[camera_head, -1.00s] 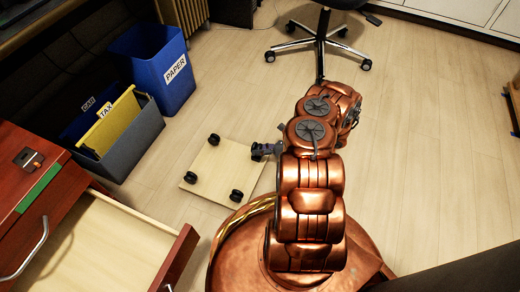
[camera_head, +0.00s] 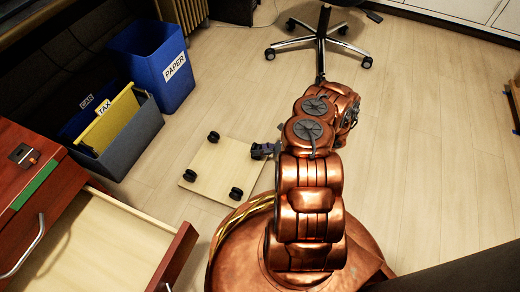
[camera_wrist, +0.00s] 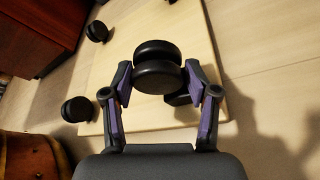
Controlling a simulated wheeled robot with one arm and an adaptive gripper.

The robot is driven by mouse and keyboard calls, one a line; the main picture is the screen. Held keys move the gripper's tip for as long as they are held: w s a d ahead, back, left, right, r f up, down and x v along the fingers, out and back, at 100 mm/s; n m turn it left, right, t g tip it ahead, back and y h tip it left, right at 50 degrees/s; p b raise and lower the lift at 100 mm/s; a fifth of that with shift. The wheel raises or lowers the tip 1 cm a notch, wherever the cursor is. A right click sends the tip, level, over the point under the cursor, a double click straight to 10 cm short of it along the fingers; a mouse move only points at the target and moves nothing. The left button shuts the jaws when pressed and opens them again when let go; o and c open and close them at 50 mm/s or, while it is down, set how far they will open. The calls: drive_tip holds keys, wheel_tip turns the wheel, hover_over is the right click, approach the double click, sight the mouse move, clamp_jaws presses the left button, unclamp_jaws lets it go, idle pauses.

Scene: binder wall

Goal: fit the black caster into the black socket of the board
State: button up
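The black caster (camera_wrist: 157,62) sits between the fingertips of my gripper (camera_wrist: 158,76) in the wrist view, with both tips against its sides. Its twin wheels face the camera. The pale square board (camera_head: 213,165) lies on the floor, and its right corner is under my gripper (camera_head: 262,150) in the head view. A dark part, probably the black socket (camera_wrist: 180,98), shows just behind the held caster and is mostly hidden by it. I cannot tell whether caster and socket touch.
Other casters stand on the board's corners: far (camera_head: 213,136), left (camera_head: 189,176) and near (camera_head: 236,194). An open drawer (camera_head: 100,240) is at lower left. A blue paper bin (camera_head: 150,65) and a grey bin (camera_head: 130,135) stand beyond. A chair base (camera_head: 318,42) is at the back. Floor at right is clear.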

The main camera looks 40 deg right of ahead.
drive_tip(key=shift+o, duration=1.1)
drive_tip(key=v, duration=1.2)
